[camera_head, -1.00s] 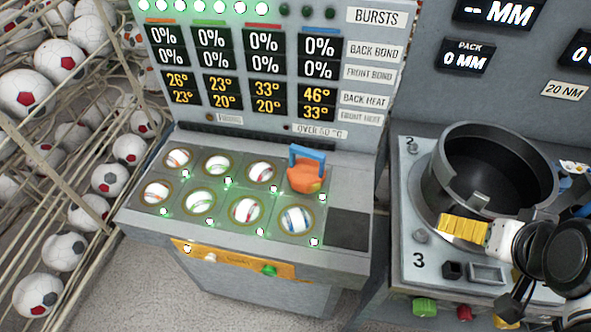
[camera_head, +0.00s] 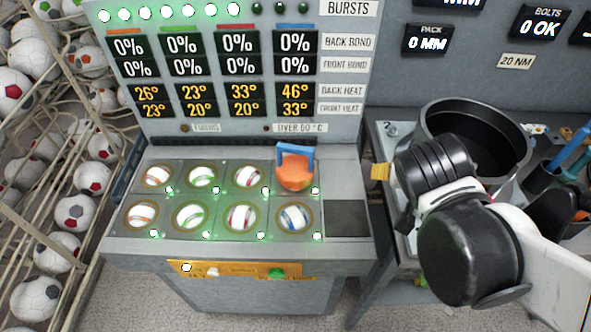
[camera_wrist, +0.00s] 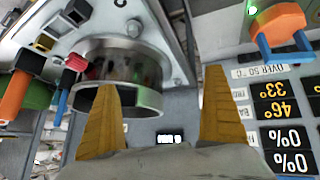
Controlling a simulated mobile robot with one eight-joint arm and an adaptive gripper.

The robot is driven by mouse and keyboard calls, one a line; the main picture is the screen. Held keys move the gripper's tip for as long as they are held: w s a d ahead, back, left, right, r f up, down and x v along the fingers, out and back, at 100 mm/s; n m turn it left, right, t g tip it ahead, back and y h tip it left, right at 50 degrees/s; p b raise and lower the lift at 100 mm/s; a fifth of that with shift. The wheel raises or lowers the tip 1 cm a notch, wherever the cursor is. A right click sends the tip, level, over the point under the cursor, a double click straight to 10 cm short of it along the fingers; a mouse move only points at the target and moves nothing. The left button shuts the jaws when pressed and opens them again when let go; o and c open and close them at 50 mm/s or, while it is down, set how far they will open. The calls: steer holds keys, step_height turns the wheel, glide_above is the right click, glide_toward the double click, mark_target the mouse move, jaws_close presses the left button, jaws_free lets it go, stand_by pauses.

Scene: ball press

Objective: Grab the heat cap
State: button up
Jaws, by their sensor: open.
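The heat cap (camera_head: 295,174) is an orange dome with a blue handle (camera_head: 296,149). It sits over the back socket of the rightmost column on the grey console. In the wrist view the heat cap (camera_wrist: 279,22) shows at the top right, upside down, outside my fingers. My gripper (camera_head: 381,171) is right of the heat cap, with its yellow fingertips between the console and the black pot. In the wrist view my gripper (camera_wrist: 162,80) has its two yellow fingers wide apart with nothing between them. My wrist and forearm hide part of the pot's bench.
Striped balls (camera_head: 294,216) lie in the other sockets of the console (camera_head: 130,242). The display panel (camera_head: 345,20) rises behind it. A black pot (camera_head: 450,112) stands on the right bench near my wrist. A rack of footballs (camera_head: 75,213) stands at the left.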

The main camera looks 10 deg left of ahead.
steer(key=w+a+f+t+b, duration=0.1)
steer(key=w+a+f+t, duration=0.1)
steer(key=a, duration=0.5)
steer(key=w+a+f+t, duration=0.1)
steer(key=w+a+f, duration=0.15)
steer(key=a, duration=0.45)
steer(key=t+y+b, duration=0.1)
steer(key=t+y, duration=0.1)
steer(key=t, duration=0.1)
glide_toward(295, 149)
steer(key=b+x, duration=0.1)
steer(key=x, duration=0.4)
steer(key=shift+a+f+b, duration=0.1)
steer(key=shift+f+b, duration=0.1)
steer(key=shift+b, duration=0.15)
steer(key=b+x, duration=0.2)
steer(key=x, duration=0.3)
steer(key=shift+w, duration=0.4)
steer(key=shift+c, duration=1)
steer(key=c, duration=1)
